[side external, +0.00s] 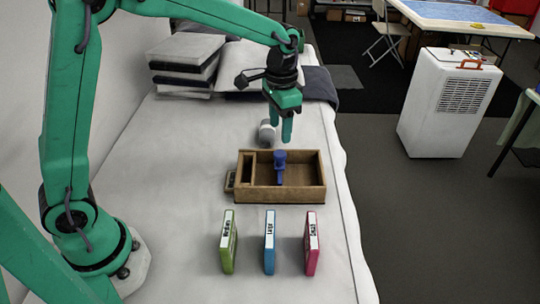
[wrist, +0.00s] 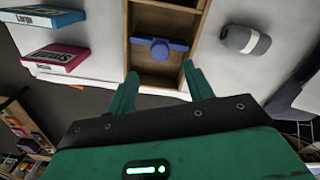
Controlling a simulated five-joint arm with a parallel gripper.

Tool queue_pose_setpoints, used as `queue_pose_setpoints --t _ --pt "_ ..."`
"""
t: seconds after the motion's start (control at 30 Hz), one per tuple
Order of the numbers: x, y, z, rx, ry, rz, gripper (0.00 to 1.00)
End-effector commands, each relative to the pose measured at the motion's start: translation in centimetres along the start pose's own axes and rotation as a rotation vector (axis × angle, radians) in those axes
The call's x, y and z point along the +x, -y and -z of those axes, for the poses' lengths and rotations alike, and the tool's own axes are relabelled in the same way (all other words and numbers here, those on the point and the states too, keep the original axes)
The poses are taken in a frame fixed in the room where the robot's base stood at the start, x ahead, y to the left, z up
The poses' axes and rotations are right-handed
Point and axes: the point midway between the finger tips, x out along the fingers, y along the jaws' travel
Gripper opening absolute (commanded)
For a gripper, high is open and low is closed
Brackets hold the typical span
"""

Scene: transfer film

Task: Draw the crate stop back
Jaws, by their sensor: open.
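The wooden crate (side external: 308,197) stands on the white-covered table, with a narrow compartment at its left and a larger one at its right. The blue crate stop (side external: 280,164), a bar with a round knob, is in the larger compartment; it also shows in the wrist view (wrist: 160,49), where its bar spans the crate (wrist: 170,22). My gripper (side external: 287,132) is above and behind the crate, pointing down. In the wrist view my gripper (wrist: 161,72) has its fingers apart with nothing between them, and the stop lies beyond the fingertips, not touched.
A green case (side external: 228,242), a blue case (side external: 269,242) and a pink case (side external: 311,243) stand upright in a row in front of the crate. A grey-and-white cylinder (side external: 267,132) lies behind the crate. Folded cloths (side external: 187,60) are stacked at the back left. The table's right edge is near the crate.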

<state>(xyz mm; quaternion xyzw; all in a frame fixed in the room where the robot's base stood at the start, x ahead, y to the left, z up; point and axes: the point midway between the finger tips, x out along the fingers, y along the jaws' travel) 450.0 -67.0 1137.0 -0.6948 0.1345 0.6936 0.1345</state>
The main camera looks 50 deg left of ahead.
Motion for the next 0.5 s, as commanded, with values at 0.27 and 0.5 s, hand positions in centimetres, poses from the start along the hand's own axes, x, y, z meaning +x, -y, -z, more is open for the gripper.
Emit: queue_pose_setpoints --t 0.27,0.5 --pt "0.3 0.0 0.1 0.002 0.003 -0.001 0.52" --pt "1.8 0.0 0.1 0.002 0.004 -0.001 0.52"
